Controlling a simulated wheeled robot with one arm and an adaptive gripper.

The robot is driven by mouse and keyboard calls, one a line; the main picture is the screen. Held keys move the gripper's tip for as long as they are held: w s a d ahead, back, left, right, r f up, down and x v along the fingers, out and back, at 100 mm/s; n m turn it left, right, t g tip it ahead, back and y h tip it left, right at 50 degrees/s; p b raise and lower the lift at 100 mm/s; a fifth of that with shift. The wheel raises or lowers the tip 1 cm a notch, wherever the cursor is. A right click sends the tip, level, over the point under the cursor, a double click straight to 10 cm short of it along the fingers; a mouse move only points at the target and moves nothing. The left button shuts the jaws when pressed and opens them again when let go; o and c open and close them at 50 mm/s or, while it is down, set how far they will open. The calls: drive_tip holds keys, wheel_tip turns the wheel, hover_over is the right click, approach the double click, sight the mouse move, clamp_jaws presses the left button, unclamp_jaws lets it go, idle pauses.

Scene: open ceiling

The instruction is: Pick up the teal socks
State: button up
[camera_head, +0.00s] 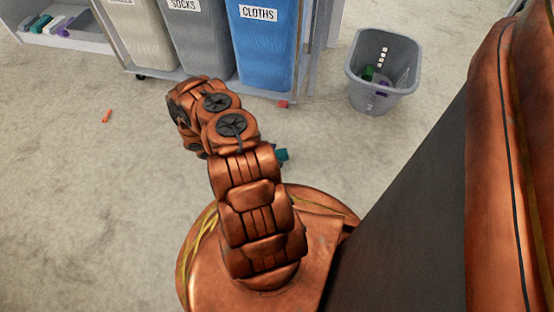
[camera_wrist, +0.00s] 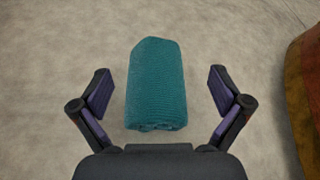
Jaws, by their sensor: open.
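The teal socks (camera_wrist: 156,82) are a rolled bundle lying on the grey floor, upright in the wrist view between the two fingers. My gripper (camera_wrist: 160,88) is open, with one finger on each side of the bundle and a visible gap to both. In the head view only a small teal piece of the socks (camera_head: 282,154) shows beside my arm, near my base. My arm hides the rest of the bundle and my gripper in that view.
Bins labelled SOCKS (camera_head: 198,50) and CLOTHS (camera_head: 262,45) stand at the back. A grey basket (camera_head: 383,92) with several items is at right. A small orange thing (camera_head: 107,116) and a red thing (camera_head: 283,103) lie on the floor. The floor at left is mostly clear.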

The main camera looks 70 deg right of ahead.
drive_tip(key=shift+s+d, duration=0.1)
drive_tip(key=shift+s, duration=0.05)
drive_tip(key=c, duration=1.2)
